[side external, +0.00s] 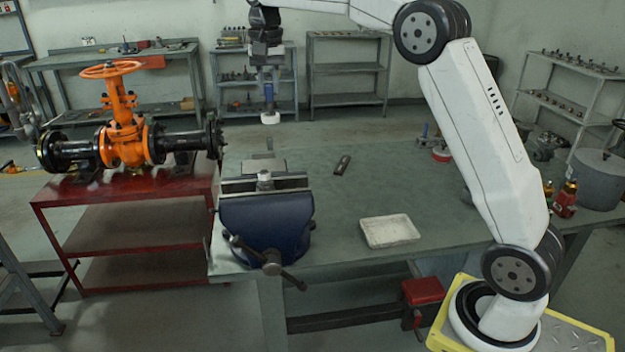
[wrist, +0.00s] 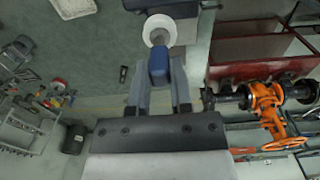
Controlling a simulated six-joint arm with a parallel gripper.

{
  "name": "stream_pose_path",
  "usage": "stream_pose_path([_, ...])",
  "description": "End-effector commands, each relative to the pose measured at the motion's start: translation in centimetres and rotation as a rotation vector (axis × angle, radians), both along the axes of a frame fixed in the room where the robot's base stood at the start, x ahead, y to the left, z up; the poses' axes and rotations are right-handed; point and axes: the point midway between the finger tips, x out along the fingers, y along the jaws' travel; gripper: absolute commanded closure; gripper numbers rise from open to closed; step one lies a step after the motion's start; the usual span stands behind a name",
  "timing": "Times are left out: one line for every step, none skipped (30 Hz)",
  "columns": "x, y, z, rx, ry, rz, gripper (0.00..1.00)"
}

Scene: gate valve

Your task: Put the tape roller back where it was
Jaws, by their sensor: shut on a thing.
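The tape roller has a blue handle (side external: 268,92) and a white roll (side external: 270,118). It hangs roll-down in the air above the bench's far left part in the side view. My gripper (side external: 267,80) is shut on the blue handle, above the roll. In the wrist view the fingers of my gripper (wrist: 157,85) lie on both sides of the blue handle (wrist: 158,68), and the white roll (wrist: 160,30) sticks out beyond them. The roll appears clear of the bench.
A blue vise (side external: 268,222) stands on the bench's left end. A small dark block (side external: 342,165) and a white tray (side external: 389,231) lie on the green bench top (side external: 340,205). A red-and-white item (side external: 441,154) is at the right. The orange valve (side external: 123,135) stands left.

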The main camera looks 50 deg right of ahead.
Motion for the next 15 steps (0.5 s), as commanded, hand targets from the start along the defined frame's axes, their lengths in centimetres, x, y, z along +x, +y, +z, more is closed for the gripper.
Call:
stream_pose_path([-0.9, -0.7, 0.3, -0.001, -0.002, -0.017, 1.0])
stream_pose_path([-1.4, -1.0, 0.5, -0.001, -0.002, -0.027, 1.0])
stream_pose_path([-2.1, -1.5, 0.6, -0.002, -0.002, -0.04, 1.0])
stream_pose_path([-2.6, -1.9, 0.7, -0.002, -0.002, -0.049, 1.0])
stream_pose_path([-3.1, -2.2, 0.8, -0.002, -0.004, -0.058, 1.0])
stream_pose_path([-3.8, -2.6, 0.8, -0.003, -0.003, -0.071, 1.0])
stream_pose_path([-4.3, -2.9, 0.9, -0.003, -0.003, -0.081, 1.0])
stream_pose_path([-4.9, -3.2, 1.0, -0.003, -0.003, -0.09, 1.0])
stream_pose_path([-5.6, -3.6, 1.0, -0.003, -0.004, -0.103, 1.0])
stream_pose_path([-6.2, -3.9, 1.1, -0.004, -0.004, -0.112, 1.0])
stream_pose_path([-6.7, -4.1, 1.1, -0.004, -0.004, -0.121, 1.0])
stream_pose_path([-7.5, -4.5, 1.1, -0.005, -0.004, -0.134, 1.0])
stream_pose_path([-8.1, -4.7, 1.1, -0.005, -0.004, -0.144, 1.0])
stream_pose_path([-8.6, -5.0, 1.1, -0.005, -0.004, -0.153, 1.0])
stream_pose_path([-9.4, -5.2, 1.1, -0.006, -0.005, -0.165, 1.0])
